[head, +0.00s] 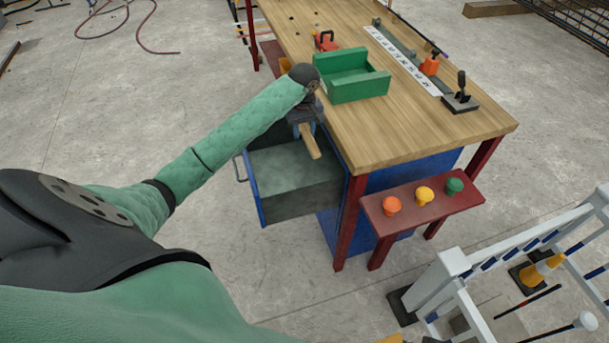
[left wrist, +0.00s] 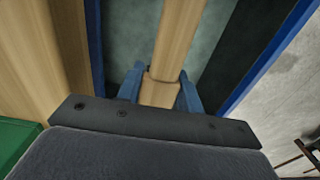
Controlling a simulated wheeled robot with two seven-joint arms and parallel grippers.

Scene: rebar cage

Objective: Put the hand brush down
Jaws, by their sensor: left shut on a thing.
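My left gripper (head: 304,130) is above the open drawer at the near left side of the workbench. It is shut on the hand brush (head: 312,145), of which only a plain wooden part shows, slanting down over the drawer (head: 288,203). In the left wrist view the blue fingers (left wrist: 160,92) clasp the wooden brush (left wrist: 178,40) from both sides, with the grey-green drawer floor beyond it. No bristles show. I cannot tell whether the brush touches the drawer floor. My right gripper is not in view.
The drawer floor looks empty. On the workbench (head: 430,130) stand a green tray (head: 350,85), a red tool (head: 326,41) and a black clamp-like tool (head: 460,97). A red side shelf (head: 420,208) carries coloured knobs. A white railing (head: 440,275) stands at right.

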